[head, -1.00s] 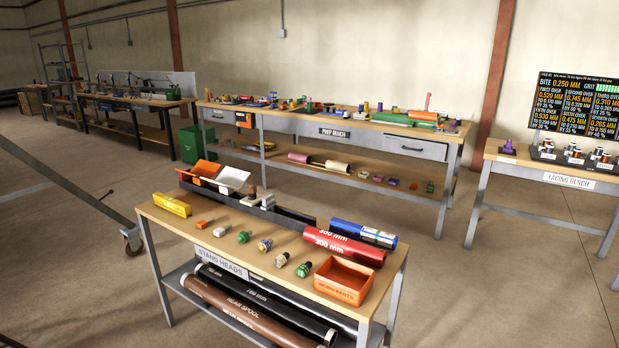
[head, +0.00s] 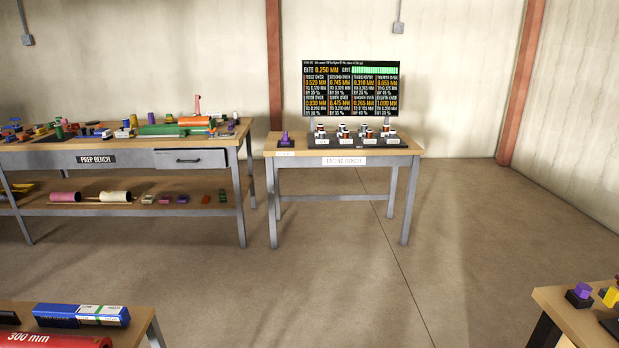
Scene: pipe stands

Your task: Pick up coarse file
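I cannot pick out the coarse file for certain in the head view. The prep bench (head: 90,158) at the left holds many small coloured tools and parts, too small to tell apart, with a green and orange long piece (head: 176,128) near its right end. The facing bench (head: 270,149) in the middle carries a purple-topped piece (head: 285,139) on a dark base and several small dark-and-white pieces (head: 362,133) in rows. Neither of my grippers shows in the head view.
A dark screen (head: 350,86) with figures stands behind the facing bench. The stand-heads bench (head: 137,325) is cut off at bottom left, with blue (head: 55,315) and red (head: 50,341) tubes. Another bench (head: 555,305) is at bottom right. Open floor (head: 350,270) lies between.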

